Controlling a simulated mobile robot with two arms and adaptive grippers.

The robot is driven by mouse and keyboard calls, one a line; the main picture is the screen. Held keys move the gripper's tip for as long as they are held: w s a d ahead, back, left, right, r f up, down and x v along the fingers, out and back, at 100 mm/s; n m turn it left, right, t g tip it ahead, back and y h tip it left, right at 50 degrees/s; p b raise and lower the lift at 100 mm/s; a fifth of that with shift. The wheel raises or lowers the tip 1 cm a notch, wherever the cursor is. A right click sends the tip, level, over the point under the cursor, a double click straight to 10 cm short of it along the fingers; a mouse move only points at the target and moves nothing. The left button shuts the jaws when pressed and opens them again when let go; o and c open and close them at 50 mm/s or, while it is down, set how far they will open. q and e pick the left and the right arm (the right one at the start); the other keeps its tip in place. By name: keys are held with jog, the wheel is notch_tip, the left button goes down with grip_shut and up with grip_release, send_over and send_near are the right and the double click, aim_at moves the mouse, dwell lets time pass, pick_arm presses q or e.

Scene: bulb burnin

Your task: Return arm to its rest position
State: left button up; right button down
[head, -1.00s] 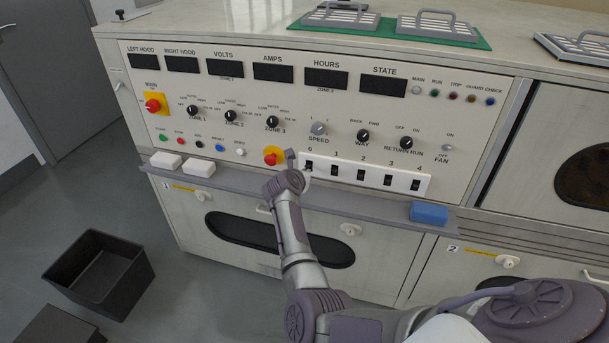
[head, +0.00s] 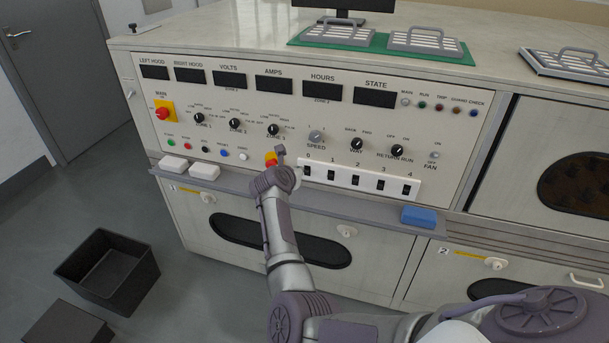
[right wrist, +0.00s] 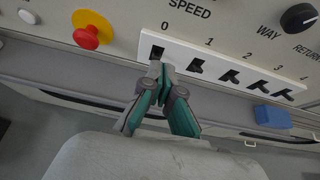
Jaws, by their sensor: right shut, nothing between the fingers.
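My right arm reaches in from the lower right of the head view. Its gripper (head: 280,153) is in front of the control panel (head: 300,115), by the yellow-backed red button (head: 271,159) and left of the switch strip (head: 355,180). In the right wrist view the fingers (right wrist: 165,76) are shut and empty. Their tips are close below the switch under 0 (right wrist: 156,52). I cannot tell whether they touch it. The other switches, 1 to 4, stand to the right, clear of the fingers. My left gripper is not in view.
A narrow ledge (head: 330,212) runs under the panel, with white blocks (head: 204,172) at the left and a blue block (head: 419,216) at the right. A black bin (head: 108,270) stands on the floor. Racks on a green mat (head: 455,54) lie on top.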

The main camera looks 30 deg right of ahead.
jog(key=s+a+f+n+t+y, duration=0.1)
jog(key=s+a+f+n+y, duration=0.2)
jog(key=s+a+f+n, duration=0.6)
jog(key=s+a+f+n+t+y, duration=0.15)
jog(key=s+f+n, duration=0.45)
jog(key=f+n, duration=0.8)
jog(key=s+a+f+n+t+y, duration=0.1)
jog(key=s+a+f+n+y, duration=0.5)
jog(key=f+n, duration=0.55)
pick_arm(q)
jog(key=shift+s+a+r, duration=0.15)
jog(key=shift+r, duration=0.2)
pick_arm(e)
jog(key=s+f+n+g, duration=0.3)
jog(key=s+f+n, duration=0.1)
jog(key=s, duration=0.9)
jog(key=s+d+f+n+g, duration=0.1)
jog(key=s+f+n+g, duration=0.3)
jog(key=s, duration=1)
jog(key=s+d+f+n+g+h, duration=0.1)
jog(key=s+f+n+g, duration=0.2)
jog(key=s, duration=1.1)
notch_tip(320, 180, down, 5)
jog(key=n, duration=0.3)
jog(key=shift+s, duration=0.2)
